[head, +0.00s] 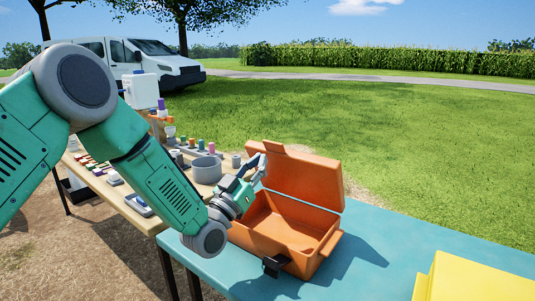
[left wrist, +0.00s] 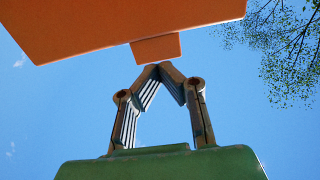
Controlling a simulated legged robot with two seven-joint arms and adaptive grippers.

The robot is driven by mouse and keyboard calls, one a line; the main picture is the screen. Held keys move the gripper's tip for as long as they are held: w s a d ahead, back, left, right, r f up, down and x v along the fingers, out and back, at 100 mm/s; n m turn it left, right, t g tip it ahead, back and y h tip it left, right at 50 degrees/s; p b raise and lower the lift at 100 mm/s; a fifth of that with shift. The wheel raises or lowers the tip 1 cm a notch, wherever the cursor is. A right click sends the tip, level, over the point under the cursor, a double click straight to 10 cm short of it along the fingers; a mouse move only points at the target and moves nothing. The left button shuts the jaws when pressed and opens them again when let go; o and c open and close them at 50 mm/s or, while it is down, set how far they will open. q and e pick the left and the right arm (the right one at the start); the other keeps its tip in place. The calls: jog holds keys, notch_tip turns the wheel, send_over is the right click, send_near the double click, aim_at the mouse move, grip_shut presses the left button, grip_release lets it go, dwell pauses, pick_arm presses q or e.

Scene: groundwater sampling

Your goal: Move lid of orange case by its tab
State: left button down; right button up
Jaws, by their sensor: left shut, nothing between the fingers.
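The orange case (head: 282,229) stands open on the blue table, its inside showing empty. In the left wrist view the lid (left wrist: 120,22) fills the top left, with the tab (left wrist: 156,49) just beyond my fingertips. My left gripper (head: 259,165) is beside the lid's left end, near the tab. In the left wrist view its fingers (left wrist: 164,70) meet at the tips with nothing between them. Whether they touch the tab I cannot tell. My right gripper is not in view.
A yellow box (head: 478,277) stands at the table's front right. A grey round container (head: 207,170) and several capped bottles crowd the wooden table on the left. The blue table (head: 385,240) is clear right of the case.

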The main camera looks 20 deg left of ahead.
aim_at(271, 145)
pick_arm(q)
jog(key=shift+x, duration=1.9)
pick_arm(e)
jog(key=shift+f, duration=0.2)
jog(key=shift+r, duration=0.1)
